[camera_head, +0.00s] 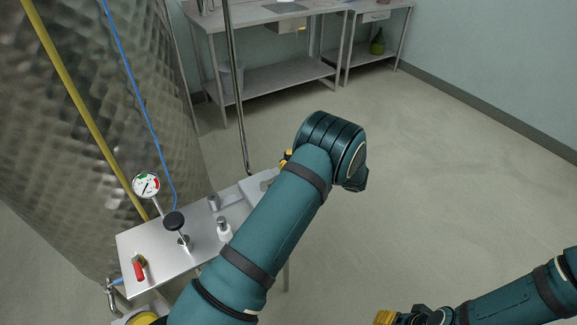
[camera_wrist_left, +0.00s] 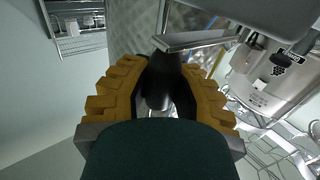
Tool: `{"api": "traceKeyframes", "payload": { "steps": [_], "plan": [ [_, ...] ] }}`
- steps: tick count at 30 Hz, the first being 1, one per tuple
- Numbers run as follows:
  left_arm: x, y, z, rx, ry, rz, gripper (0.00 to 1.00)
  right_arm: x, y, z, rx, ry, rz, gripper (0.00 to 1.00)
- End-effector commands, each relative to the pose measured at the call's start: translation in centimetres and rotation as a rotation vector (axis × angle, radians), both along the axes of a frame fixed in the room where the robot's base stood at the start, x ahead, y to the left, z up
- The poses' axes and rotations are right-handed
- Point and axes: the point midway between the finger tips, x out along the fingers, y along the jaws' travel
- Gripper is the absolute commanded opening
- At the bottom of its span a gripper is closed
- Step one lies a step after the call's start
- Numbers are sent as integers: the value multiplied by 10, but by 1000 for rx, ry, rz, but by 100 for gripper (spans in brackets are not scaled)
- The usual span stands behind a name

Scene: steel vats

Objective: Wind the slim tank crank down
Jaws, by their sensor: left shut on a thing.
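In the left wrist view, the crank's dark grip (camera_wrist_left: 157,92) stands between the two yellow ribbed fingers of my left gripper (camera_wrist_left: 160,76), which is shut on it. A flat metal crank arm (camera_wrist_left: 195,40) runs from the grip toward the upper right. In the head view my left gripper (camera_head: 286,159) is mostly hidden behind my own forearm and wrist; only a bit of yellow shows. The crank is hidden there. A tall dimpled steel tank (camera_head: 110,90) fills the left side. My right gripper (camera_head: 385,318) is cut off at the bottom edge, its opening unclear.
A small steel table (camera_head: 150,250) bears a gauge (camera_head: 146,186), a black knob (camera_head: 174,221), a white bottle (camera_head: 224,231) and a red-handled valve (camera_head: 139,268). A thin upright pole (camera_head: 235,90) stands behind. Workbenches (camera_head: 265,85) line the back wall. The floor at right is clear.

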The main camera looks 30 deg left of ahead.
Motion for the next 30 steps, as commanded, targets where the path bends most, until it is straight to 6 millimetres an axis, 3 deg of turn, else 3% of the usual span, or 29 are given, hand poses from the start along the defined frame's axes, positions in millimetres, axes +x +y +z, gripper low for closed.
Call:
{"api": "traceKeyframes", "payload": {
  "steps": [20,21,24,30],
  "plan": [
    [7,-1,3,-7,-13,15,0,1,0,-2,0,-2,-1,46],
    [7,-1,3,-7,-13,15,27,1,0,-2,0,-2,-1,46],
    [6,-1,2,-5,-12,17,56,1,0,-2,0,-2,-1,46],
    [4,1,2,-3,-9,24,56,1,0,-2,0,-2,-1,46]
  ]
}}
